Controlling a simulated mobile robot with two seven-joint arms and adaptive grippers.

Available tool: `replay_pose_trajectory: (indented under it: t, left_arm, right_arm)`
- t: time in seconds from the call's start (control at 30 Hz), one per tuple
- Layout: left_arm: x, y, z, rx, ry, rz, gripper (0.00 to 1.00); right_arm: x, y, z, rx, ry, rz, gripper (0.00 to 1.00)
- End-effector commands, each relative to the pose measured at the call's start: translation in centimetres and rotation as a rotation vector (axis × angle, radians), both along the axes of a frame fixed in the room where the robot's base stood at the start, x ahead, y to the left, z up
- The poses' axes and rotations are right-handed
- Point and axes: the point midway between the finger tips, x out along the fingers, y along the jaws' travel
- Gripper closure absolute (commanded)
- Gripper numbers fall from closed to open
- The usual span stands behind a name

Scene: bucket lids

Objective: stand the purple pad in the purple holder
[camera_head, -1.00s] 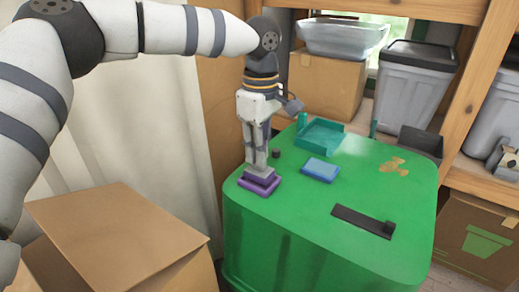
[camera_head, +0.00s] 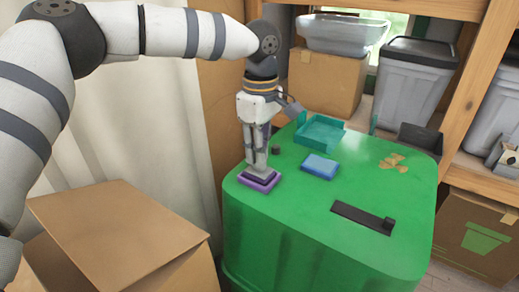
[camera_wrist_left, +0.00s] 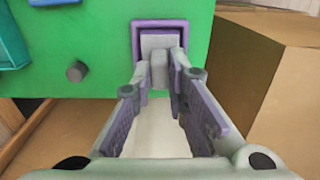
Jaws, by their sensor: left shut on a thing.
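The purple holder (camera_head: 245,181) lies on the green lid near its left edge. In the wrist view its purple frame (camera_wrist_left: 140,24) is at the top. My left gripper (camera_head: 258,164) points straight down over it, shut on the purple pad (camera_head: 258,173). The pad shows as a small dark slab low on the holder, within its outline. In the wrist view, the fingers (camera_wrist_left: 160,74) close on a grey upright part below the pale purple pad face (camera_wrist_left: 159,42). How deep the pad sits is hard to tell. My right gripper is in neither view.
On the green lid (camera_head: 300,215) stand a dark knob (camera_head: 276,150), a blue block (camera_head: 319,166), a teal tray (camera_head: 320,135), a black bar (camera_head: 362,217) and brown pieces (camera_head: 393,161).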

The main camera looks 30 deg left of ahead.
Motion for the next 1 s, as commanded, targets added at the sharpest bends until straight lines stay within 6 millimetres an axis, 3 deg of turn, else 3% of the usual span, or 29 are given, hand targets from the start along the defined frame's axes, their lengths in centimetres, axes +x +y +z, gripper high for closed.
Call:
replay_pose_trajectory:
  t: [0.3,0.33,0.4,0.43,1.0]
  left_arm:
    - [0.01,0.0,-0.33,0.0,-0.001,0.0,1.0]
    - [0.01,0.0,-0.33,0.0,-0.001,0.0,0.81]
    - [0.01,0.0,-0.33,0.0,-0.001,0.0,0.65]
    - [0.01,0.0,-0.33,0.0,-0.001,0.0,0.62]
    - [0.01,0.0,0.01,0.0,-0.001,0.0,0.67]
  right_arm:
    - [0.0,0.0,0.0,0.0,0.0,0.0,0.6]
    - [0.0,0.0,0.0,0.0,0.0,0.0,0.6]
    - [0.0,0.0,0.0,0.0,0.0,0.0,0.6]
    - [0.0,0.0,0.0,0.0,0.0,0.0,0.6]
    - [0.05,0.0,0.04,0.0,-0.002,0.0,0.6]
